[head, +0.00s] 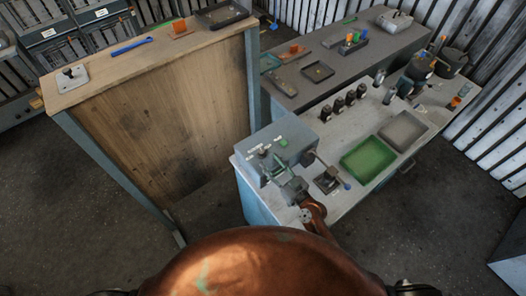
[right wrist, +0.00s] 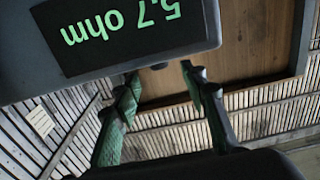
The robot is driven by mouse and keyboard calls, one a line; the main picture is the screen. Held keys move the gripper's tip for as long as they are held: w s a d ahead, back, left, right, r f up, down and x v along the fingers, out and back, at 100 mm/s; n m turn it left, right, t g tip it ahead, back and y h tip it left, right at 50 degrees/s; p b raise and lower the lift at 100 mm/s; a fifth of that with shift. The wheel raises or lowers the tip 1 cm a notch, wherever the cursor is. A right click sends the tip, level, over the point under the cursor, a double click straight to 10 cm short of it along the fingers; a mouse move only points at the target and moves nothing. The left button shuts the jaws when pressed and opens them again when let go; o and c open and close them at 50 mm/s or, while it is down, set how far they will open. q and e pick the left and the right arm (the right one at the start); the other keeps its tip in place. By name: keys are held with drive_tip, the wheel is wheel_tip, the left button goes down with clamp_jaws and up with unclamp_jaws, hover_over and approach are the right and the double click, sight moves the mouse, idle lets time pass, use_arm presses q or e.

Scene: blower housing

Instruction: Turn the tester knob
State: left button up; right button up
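The tester (head: 284,140) is a grey-blue box with a green button on top, at the near left corner of the bench in the head view. In the right wrist view its dark display (right wrist: 125,28) reads "5.7 ohm" upside down in green. My right gripper (head: 270,172) is at the tester's near side. In the right wrist view its two green-padded fingers (right wrist: 160,74) are apart, with a small dark part of the tester between or just behind the tips. I cannot tell whether this is the knob or whether the fingers touch it. My left gripper is not in view.
A green tray (head: 368,160) and a grey tray (head: 404,131) lie on the bench right of the tester. A small dark fixture (head: 327,180) with a blue-tipped lever stands close to my right arm. A wooden-panelled bench (head: 165,115) stands at left.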

sight(264, 152)
drive_tip(key=x, duration=0.4)
drive_tip(key=shift+w+p, duration=0.2)
drive_tip(key=shift+p, duration=0.15)
drive_tip(key=shift+w+a, duration=0.15)
drive_tip(key=shift+w, duration=0.1)
drive_tip(key=shift+w+a+f, duration=0.1)
drive_tip(key=shift+w+a, duration=0.1)
drive_tip(key=shift+w, duration=0.05)
drive_tip(key=c, duration=0.5)
clamp_jaws()
drive_tip(key=shift+b, duration=0.35)
drive_tip(key=n+g+y+b, duration=0.1)
drive_tip(key=b, duration=0.4)
drive_tip(key=n+g+y+b, duration=0.1)
drive_tip(key=g+y+b, duration=0.1)
drive_tip(key=b, duration=0.3)
drive_tip(key=n+g+y+b, duration=0.1)
drive_tip(key=n+b, duration=0.1)
drive_tip(key=b, duration=0.4)
drive_tip(key=shift+w+d+g+y, duration=0.3)
drive_tip(key=shift+w, duration=0.05)
drive_tip(key=shift+r+b, duration=0.25)
drive_tip(key=shift+b, duration=0.3)
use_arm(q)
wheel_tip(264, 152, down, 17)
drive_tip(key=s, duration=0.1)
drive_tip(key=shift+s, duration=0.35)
